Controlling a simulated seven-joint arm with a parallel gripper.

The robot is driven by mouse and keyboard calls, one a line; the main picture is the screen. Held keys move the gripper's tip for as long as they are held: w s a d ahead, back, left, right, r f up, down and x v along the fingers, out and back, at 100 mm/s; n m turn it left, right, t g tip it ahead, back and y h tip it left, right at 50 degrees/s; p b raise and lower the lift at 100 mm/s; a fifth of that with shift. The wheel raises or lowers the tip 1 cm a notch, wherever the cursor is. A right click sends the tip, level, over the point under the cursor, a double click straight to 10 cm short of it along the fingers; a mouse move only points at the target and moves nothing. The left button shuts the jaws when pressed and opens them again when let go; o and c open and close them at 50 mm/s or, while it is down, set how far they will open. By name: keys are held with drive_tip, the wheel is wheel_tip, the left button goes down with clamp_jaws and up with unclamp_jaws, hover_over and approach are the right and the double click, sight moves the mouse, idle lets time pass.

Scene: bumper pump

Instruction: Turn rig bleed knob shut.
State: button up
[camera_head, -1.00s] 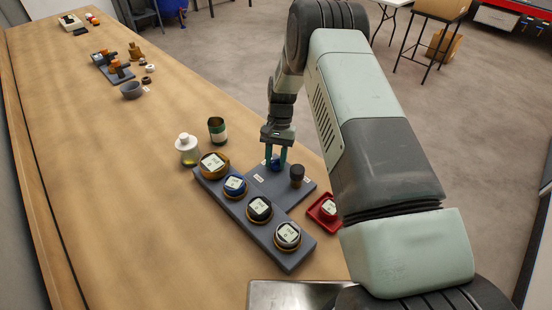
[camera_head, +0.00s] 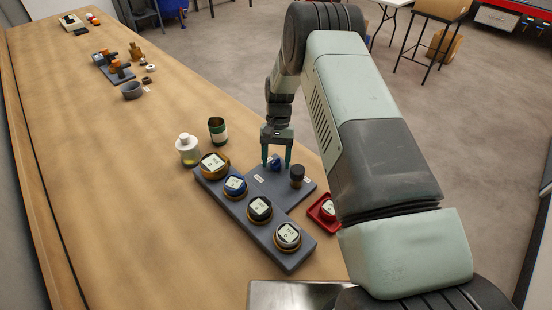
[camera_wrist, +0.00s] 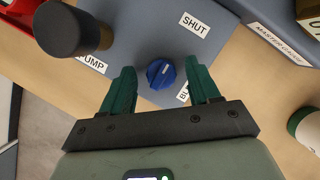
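The blue bleed knob (camera_wrist: 160,73) sits on the grey rig plate (camera_wrist: 150,35) in the wrist view. A small pale mark shows on its top, but its exact pointing is hard to tell. The SHUT label (camera_wrist: 195,25) lies above and right of the knob; a partly hidden label starting "BL" (camera_wrist: 183,93) lies below right. My gripper (camera_wrist: 160,66) is open, one finger on each side of the knob, with visible gaps to both. In the head view, my gripper (camera_head: 277,166) is over the knob (camera_head: 275,162), with its fingers wide apart.
A dark, upright pump handle (camera_head: 297,176) stands close right of the knob. Several round capped gauges (camera_head: 260,209) sit on the grey block in front. A white bottle (camera_head: 188,150) and a green can (camera_head: 217,130) stand left. A red tray (camera_head: 322,211) is at right.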

drive_tip(key=v, duration=1.1)
idle(0.4)
drive_tip(key=s+d+r+t, duration=0.2)
drive_tip(key=s+r, duration=0.1)
drive_tip(key=r, duration=0.6)
drive_tip(key=s+d+r+t, duration=0.1)
drive_tip(key=s+d+r, duration=0.15)
drive_tip(key=r, duration=0.55)
drive_tip(key=s+d+r+t, duration=0.15)
drive_tip(key=s+r, duration=0.25)
drive_tip(key=r, duration=0.5)
drive_tip(key=s+d+r+n+t, duration=0.1)
drive_tip(key=s+d+r, duration=0.15)
drive_tip(key=s, duration=0.35)
drive_tip(key=s+d+r+t, duration=0.1)
drive_tip(key=s+r+t, duration=0.1)
drive_tip(key=s+r, duration=0.3)
drive_tip(key=s+d+f+t, duration=0.2)
drive_tip(key=s, duration=1.1)
drive_tip(key=shift+s, duration=0.15)
